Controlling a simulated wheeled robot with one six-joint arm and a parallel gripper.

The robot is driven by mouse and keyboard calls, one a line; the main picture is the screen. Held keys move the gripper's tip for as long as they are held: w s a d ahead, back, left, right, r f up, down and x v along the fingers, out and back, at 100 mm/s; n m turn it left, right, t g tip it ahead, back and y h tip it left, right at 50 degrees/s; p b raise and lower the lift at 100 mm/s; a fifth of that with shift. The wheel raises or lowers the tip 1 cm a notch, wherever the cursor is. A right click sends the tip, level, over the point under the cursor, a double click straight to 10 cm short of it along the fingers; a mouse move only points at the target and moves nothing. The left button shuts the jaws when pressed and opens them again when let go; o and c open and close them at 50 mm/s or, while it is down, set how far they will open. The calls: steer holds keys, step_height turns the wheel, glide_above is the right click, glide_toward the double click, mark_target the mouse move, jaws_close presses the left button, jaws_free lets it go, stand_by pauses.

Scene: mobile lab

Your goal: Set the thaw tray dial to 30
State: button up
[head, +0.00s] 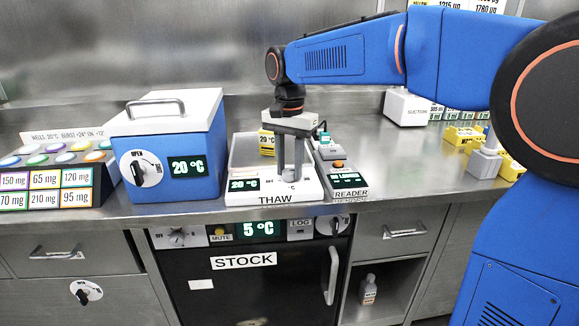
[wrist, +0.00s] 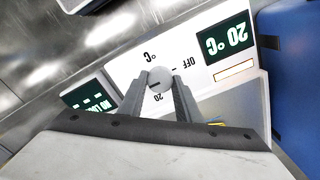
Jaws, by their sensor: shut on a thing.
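The thaw tray (head: 228,200) is a white open tray on the steel counter, with THAW printed on its front. Its green display (head: 244,184) reads 20 °C and shows upside down in the wrist view (wrist: 225,38). My gripper (head: 290,176) points down at the tray's front panel. In the wrist view my gripper (wrist: 160,88) has its two fingers shut on the round grey dial (wrist: 160,77). The marks OFF, 20 and °C show around the dial. A dark line shows on the knob, but its exact setting is hard to read. No 30 mark is legible.
The reader (head: 348,188) stands close on the tray's right. A blue box with a white lid (head: 165,165) and its own dial stands on the left. A yellow block (head: 266,143) shows at the tray's back. Open counter (head: 420,165) lies to the right.

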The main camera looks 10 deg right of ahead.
mark_target(290, 170)
steer(key=o, duration=1.1)
steer(key=shift+c, duration=0.2)
steer(key=shift+r, duration=0.1)
step_height(290, 170, up, 17)
steer(key=shift+r, duration=0.15)
steer(key=s+d+f+n+t, duration=0.2)
steer(key=s+d+f+n, duration=0.2)
steer(key=s+d+f, duration=0.85)
steer(key=s+d+f+n+t, duration=0.1)
steer(key=s+d+f, duration=0.3)
steer(key=s+f, duration=0.4)
steer(key=s+d+f+n+t, duration=0.1)
steer(key=s+d+f+n, duration=0.1)
steer(key=s+d+f, duration=0.2)
steer(key=s+f, duration=0.3)
steer(key=f, duration=0.1)
steer(key=shift+s+f+t, duration=0.25)
steer(key=shift+s+t, duration=0.1)
steer(key=shift+t, duration=0.05)
